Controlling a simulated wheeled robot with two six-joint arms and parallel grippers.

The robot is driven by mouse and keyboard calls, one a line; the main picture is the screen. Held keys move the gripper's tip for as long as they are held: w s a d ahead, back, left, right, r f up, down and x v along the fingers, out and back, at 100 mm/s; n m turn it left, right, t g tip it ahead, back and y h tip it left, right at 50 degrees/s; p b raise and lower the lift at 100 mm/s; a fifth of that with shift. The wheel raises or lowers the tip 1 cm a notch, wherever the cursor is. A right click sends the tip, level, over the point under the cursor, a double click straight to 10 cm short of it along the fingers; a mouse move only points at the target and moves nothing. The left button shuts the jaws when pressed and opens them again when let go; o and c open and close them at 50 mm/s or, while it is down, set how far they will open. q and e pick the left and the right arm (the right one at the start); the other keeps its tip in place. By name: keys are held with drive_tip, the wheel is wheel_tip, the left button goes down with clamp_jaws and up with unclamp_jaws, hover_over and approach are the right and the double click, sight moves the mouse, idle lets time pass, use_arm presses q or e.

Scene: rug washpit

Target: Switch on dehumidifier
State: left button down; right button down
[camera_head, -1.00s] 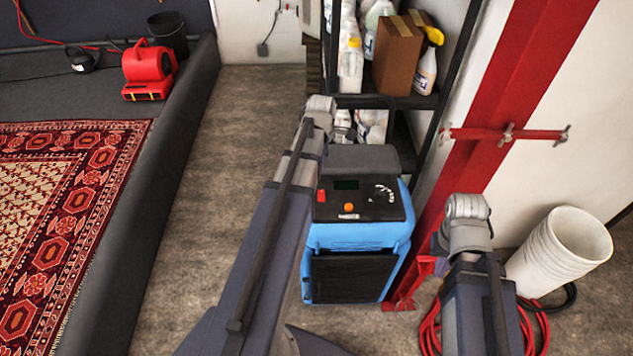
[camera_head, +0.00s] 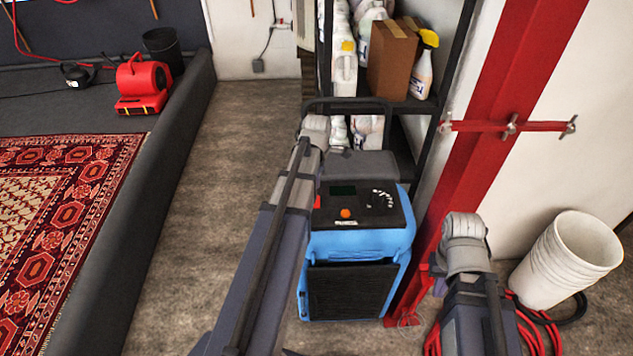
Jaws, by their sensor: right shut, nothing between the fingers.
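The dehumidifier (camera_head: 358,243) is a blue box with a black front grille, standing on the floor in the middle of the head view. Its sloped black top panel has a dark display (camera_head: 344,190), an orange button (camera_head: 346,213), a dial with white marks (camera_head: 381,198) and a red switch (camera_head: 317,202) at the left edge. My left arm passes in front of the panel's left side and partly covers the red switch. My left gripper does not show. My right gripper (camera_head: 464,232) is right of the dehumidifier, apart from it, shut and empty; its fingertips are hard to make out.
A black shelf with bottles and a cardboard box (camera_head: 391,60) stands behind the dehumidifier. A red post (camera_head: 500,110) rises to its right, with white buckets (camera_head: 568,258) and a red hose beyond. A red blower (camera_head: 142,85) and patterned rug (camera_head: 60,210) lie left. The floor between is clear.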

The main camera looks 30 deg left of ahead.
sight(316, 203)
use_arm(q)
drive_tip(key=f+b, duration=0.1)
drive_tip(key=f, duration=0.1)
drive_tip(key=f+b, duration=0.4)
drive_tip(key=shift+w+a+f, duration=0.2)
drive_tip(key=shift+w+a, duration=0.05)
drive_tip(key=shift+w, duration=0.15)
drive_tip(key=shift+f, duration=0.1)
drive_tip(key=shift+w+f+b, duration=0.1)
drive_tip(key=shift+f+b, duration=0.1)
drive_tip(key=shift+b, duration=0.25)
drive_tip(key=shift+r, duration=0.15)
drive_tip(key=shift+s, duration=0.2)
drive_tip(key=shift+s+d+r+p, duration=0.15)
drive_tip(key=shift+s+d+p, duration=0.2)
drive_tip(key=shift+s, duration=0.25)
